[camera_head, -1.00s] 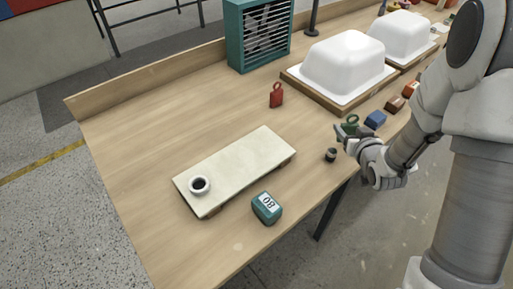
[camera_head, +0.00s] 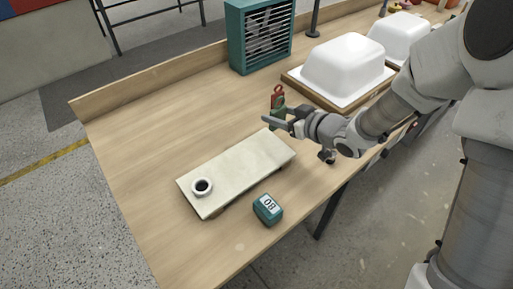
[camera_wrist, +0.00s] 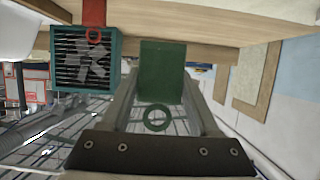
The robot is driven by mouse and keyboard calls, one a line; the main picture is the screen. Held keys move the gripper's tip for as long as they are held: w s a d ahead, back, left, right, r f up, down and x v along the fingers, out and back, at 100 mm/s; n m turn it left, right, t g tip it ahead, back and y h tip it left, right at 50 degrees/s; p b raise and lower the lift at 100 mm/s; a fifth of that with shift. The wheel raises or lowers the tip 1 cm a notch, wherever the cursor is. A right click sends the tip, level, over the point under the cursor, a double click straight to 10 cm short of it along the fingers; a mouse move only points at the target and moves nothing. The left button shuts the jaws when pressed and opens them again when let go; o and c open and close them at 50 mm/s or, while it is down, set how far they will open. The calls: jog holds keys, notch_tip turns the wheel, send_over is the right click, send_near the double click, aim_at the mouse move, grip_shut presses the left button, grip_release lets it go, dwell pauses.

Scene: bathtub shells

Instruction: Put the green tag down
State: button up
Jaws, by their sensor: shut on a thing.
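My gripper (camera_head: 275,122) is shut on the green tag (camera_wrist: 162,72), which fills the gap between the two fingers in the wrist view. The tag's ring lies toward the palm in that view. In the head view only a bit of the green tag (camera_head: 280,114) shows at the fingertips, above the table near the far right end of the cream board. The red tag (camera_head: 277,93) is just behind it in the head view and partly hidden. The red tag (camera_wrist: 94,12) also shows at the top left of the wrist view.
A teal block with a number (camera_head: 268,209) is in front. A teal slatted box (camera_head: 259,37) and white tub shells (camera_head: 342,62) stand behind. The table's left part is clear.

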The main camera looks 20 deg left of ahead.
jog(key=s+a+f, duration=0.2)
jog(key=s+a+f+b, duration=0.1)
jog(key=s+a+f, duration=0.1)
jog(key=s, duration=0.1)
jog(key=shift+f+b, duration=0.5)
jog(key=shift+f, duration=1.45)
jog(key=shift+f+b, duration=0.3)
jog(key=o, duration=1.3)
jog(key=shift+r, duration=0.1)
jog(key=shift+r, duration=0.1)
